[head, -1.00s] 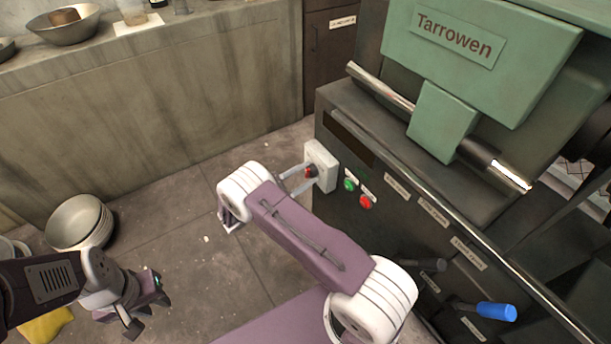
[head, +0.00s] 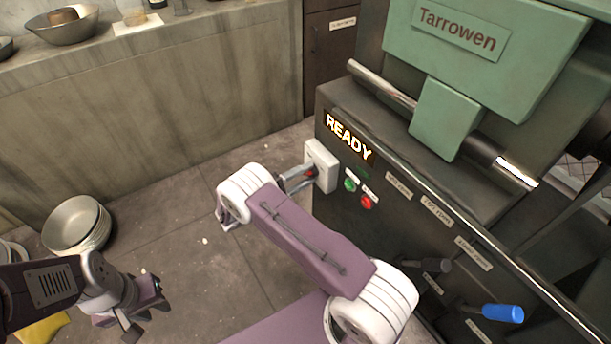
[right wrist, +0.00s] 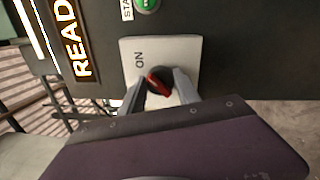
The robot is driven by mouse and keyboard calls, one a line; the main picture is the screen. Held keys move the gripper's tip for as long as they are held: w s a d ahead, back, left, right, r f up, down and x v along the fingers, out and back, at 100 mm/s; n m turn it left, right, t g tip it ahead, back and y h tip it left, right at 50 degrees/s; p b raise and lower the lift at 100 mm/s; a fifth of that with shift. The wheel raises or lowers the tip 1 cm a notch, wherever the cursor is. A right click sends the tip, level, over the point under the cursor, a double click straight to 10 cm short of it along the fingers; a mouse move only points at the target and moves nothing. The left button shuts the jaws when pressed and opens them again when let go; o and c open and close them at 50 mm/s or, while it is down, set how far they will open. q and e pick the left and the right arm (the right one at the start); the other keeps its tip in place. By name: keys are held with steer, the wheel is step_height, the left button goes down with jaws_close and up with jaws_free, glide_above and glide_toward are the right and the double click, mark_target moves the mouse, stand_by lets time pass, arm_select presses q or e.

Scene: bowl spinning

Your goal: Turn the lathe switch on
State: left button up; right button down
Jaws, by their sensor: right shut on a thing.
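The lathe switch is a white box (head: 322,166) on the dark front of the green lathe (head: 480,50). Its red and black knob (right wrist: 160,82) shows in the right wrist view, with the word ON on the plate beside it. The red handle is tilted. My right gripper (head: 308,174) is at the switch, its two fingers shut on the knob and partly hiding it. A display (head: 348,137) above the switch is lit and reads READY. My left gripper (head: 148,312) is at the lower left, open and empty, away from the lathe.
Green (head: 350,185) and red (head: 367,202) buttons sit just right of the switch. Levers, one with a blue handle (head: 502,313), stick out lower right. Stacked bowls (head: 75,225) stand at left. A counter (head: 150,40) runs along the back. The middle floor is clear.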

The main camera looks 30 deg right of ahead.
stand_by(0.4)
steer(key=c, duration=0.9)
jaws_free()
steer(key=a, duration=0.6)
steer(key=a+p, duration=0.1)
steer(key=a, duration=0.2)
steer(key=shift+s+f, duration=0.35)
